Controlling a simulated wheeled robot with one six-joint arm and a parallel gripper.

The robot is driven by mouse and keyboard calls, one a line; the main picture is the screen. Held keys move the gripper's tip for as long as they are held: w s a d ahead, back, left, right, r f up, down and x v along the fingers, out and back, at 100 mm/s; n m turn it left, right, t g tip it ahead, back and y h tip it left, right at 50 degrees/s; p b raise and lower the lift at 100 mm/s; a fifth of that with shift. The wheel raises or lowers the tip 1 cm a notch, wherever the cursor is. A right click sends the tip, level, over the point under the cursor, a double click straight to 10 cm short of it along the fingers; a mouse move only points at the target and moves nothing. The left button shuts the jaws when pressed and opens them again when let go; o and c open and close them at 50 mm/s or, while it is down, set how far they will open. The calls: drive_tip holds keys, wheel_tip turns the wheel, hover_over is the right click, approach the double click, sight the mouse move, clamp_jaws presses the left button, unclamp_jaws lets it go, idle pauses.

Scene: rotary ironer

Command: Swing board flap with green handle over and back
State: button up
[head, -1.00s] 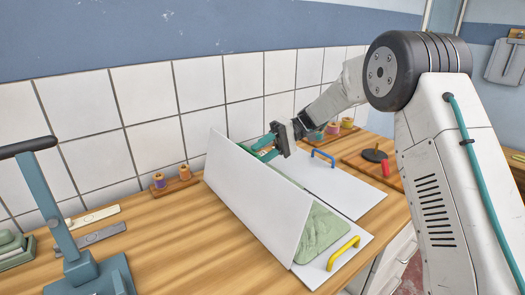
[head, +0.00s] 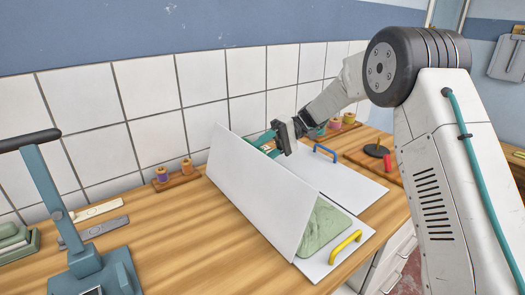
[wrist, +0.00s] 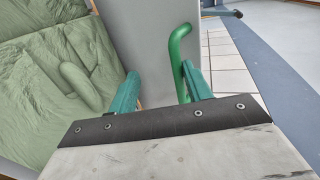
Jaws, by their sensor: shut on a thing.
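The white board flap (head: 258,195) stands tilted up along the left side of the board in the head view. Its broad outer face is toward the camera. In the wrist view the flap's grey face (wrist: 140,30) shows between the fingers. The green handle (wrist: 180,48) sticks out at the flap's edge. My gripper (wrist: 160,92) has its teal fingers on either side of the handle and is shut on it. In the head view my gripper (head: 270,138) is behind the flap's top edge, and the handle is hidden there.
Green cloth (head: 322,226) lies under the flap. White panels with a blue handle (head: 325,153) and a yellow handle (head: 345,247) lie flat to the right. Thread spools (head: 173,172) stand by the tiled wall. A teal lever stand (head: 95,265) is at the left front.

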drive_tip(key=v, duration=0.7)
drive_tip(key=shift+w+d, duration=0.2)
drive_tip(key=shift+d, duration=0.15)
drive_tip(key=f+m, duration=0.1)
drive_tip(key=s+f+m+h, duration=0.1)
drive_tip(key=f, duration=0.1)
drive_tip(key=s+d+f+m, duration=0.1)
drive_tip(key=f, duration=0.1)
drive_tip(key=shift+s+t+h, duration=0.15)
drive_tip(key=shift+t+h, duration=0.15)
drive_tip(key=s, duration=0.1)
drive_tip(key=s+d+m, duration=0.1)
drive_tip(key=shift+s+r+h, duration=0.1)
drive_tip(key=shift+s+h, duration=0.2)
drive_tip(key=shift+h, duration=0.1)
drive_tip(key=s+d+r+m+t+h, duration=0.1)
drive_tip(key=s+d+r+t+h, duration=0.1)
drive_tip(key=s, duration=1)
drive_tip(key=s+d+r+t+h, duration=0.3)
drive_tip(key=s+d, duration=0.4)
drive_tip(key=s, duration=0.6)
drive_tip(key=s+d+r+m+t+h, duration=0.1)
drive_tip(key=s+d+r+t+h, duration=0.2)
drive_tip(key=s, duration=1)
drive_tip(key=shift+d+r+m+t+h, duration=0.15)
drive_tip(key=shift+d+m+t+h, duration=0.2)
drive_tip(key=shift+d+h, duration=0.55)
